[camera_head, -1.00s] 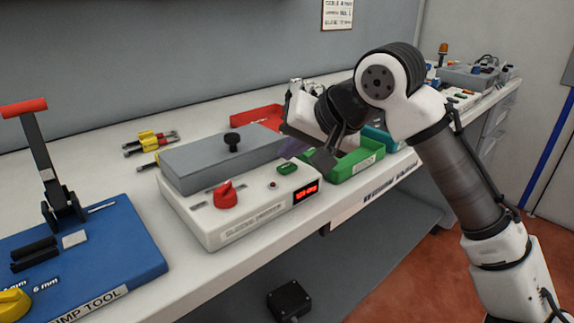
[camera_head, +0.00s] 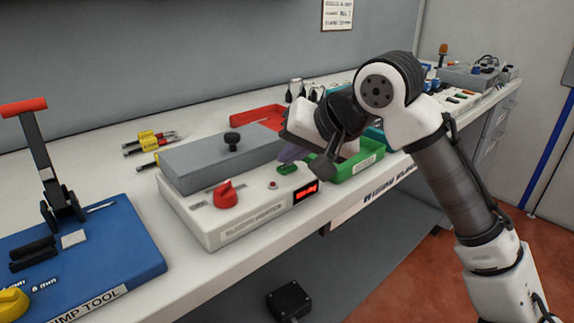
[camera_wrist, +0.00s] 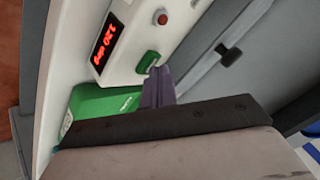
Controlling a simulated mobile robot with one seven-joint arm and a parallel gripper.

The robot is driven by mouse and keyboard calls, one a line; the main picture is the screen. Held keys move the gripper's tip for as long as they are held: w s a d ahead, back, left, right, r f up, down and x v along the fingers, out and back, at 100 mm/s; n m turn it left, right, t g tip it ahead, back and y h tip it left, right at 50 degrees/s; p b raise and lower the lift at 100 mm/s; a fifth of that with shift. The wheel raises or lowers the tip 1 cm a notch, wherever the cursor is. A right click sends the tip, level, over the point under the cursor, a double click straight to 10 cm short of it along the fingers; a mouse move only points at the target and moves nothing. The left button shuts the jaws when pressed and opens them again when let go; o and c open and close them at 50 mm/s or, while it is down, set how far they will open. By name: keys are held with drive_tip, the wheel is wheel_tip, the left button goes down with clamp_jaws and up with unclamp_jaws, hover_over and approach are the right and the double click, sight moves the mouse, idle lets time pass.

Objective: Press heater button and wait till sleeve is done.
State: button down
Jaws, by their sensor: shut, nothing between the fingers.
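In the wrist view the green button (camera_wrist: 147,62) lies just beyond the tip of my gripper (camera_wrist: 157,72). My gripper (camera_head: 289,157) is shut and empty, its purple-grey fingers pointing down at the button. I cannot tell whether they touch it. A small red lamp (camera_wrist: 162,18) sits near the button. No sleeve is visible.
A green bin (camera_head: 362,162) stands right of the heater, close to my wrist, and a red bin (camera_head: 258,118) stands behind. A blue crimp tool (camera_head: 100,262) with a raised lever is at left. Yellow-ended pieces (camera_head: 148,137) lie on the bench behind.

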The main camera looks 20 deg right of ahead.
drive_tip(key=shift+f, duration=0.15)
idle(0.4)
drive_tip(key=shift+r+p, duration=0.85)
wheel_tip(320, 180, up, 5)
drive_tip(key=p, duration=0.4)
drive_tip(key=shift+p, duration=0.4)
